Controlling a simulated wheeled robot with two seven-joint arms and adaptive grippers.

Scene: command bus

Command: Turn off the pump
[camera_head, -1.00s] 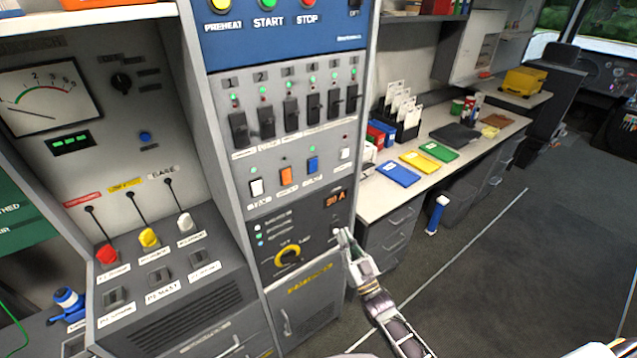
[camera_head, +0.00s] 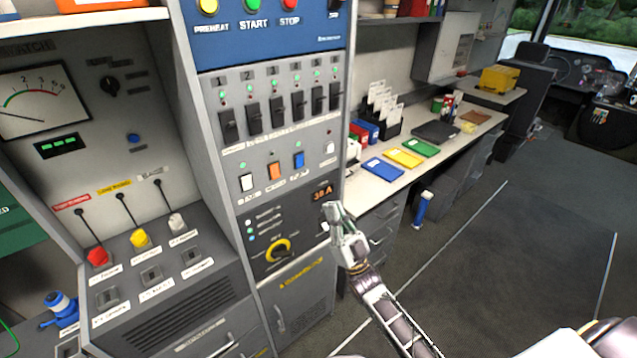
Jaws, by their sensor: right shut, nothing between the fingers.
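A tall grey control panel (camera_head: 315,275) stands at centre. I cannot read which control is labelled for the pump. Its upper part has a row of several black switches (camera_head: 278,116) with small lights above. An orange display (camera_head: 322,192) and a yellow-ringed knob (camera_head: 277,250) sit lower. My right gripper (camera_head: 334,211) is shut and empty, just below the display at the panel's right edge. I cannot tell whether it touches the panel. My left gripper is out of view.
Left is a sloped console (camera_head: 185,300) with a red lever (camera_head: 98,257), a yellow lever (camera_head: 140,239) and a white lever (camera_head: 177,223). On the right a white counter (camera_head: 355,199) holds coloured folders. The dark floor (camera_head: 490,280) at right is clear.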

